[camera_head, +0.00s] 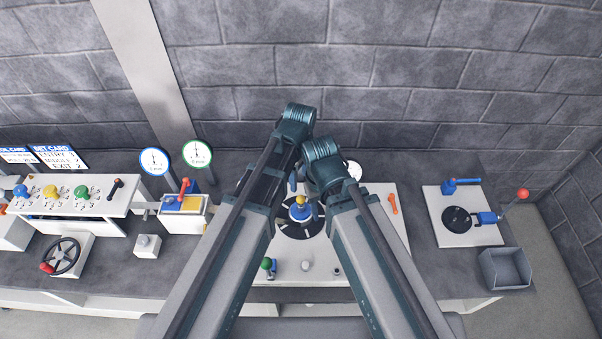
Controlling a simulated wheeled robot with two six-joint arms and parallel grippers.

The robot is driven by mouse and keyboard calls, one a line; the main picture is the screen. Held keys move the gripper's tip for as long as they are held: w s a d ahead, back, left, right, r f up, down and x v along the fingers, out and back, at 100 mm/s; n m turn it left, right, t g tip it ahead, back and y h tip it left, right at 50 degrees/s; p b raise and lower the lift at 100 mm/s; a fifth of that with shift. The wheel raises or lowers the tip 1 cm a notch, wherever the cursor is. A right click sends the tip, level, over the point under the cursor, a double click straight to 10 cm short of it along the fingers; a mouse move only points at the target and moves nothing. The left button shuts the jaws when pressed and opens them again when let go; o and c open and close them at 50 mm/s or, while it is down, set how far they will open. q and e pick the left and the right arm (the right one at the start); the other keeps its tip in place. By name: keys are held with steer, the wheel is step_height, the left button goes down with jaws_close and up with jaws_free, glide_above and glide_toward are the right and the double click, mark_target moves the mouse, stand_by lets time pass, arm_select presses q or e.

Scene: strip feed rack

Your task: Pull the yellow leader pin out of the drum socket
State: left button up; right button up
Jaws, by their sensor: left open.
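The yellow leader pin (300,199) stands on top of the blue drum socket (300,212), in the middle of a dark round disc (289,231) on a white panel. My left gripper (293,183) is open, just beyond the pin in the picture, with nothing visible between its fingers. I cannot tell whether a finger touches the pin. My right arm's forearm passes close on the right of the drum; my right gripper is hidden behind it.
The white panel (385,232) carries an orange handle (393,204) and a green-knobbed lever (267,264). Left are a lever box (110,200), a handwheel (62,257) and two gauges. Right are another white panel (455,235) and a grey bin (505,268). A brick wall stands behind.

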mark_target(300, 203)
arm_select(q)
steer(key=shift+s+d, duration=0.1)
arm_select(e)
steer(key=shift+a, duration=0.2)
arm_select(q)
steer(key=shift+f, duration=0.1)
steer(key=shift+f+b, duration=0.15)
steer(key=shift+b, duration=0.15)
step_height(300, 203, down, 13)
steer(key=b, duration=1.3)
steer(key=shift+f, duration=0.2)
arm_select(e)
step_height(300, 203, down, 14)
steer(key=shift+d+r, duration=0.1)
arm_select(q)
steer(key=shift+r, duration=0.1)
jaws_close()
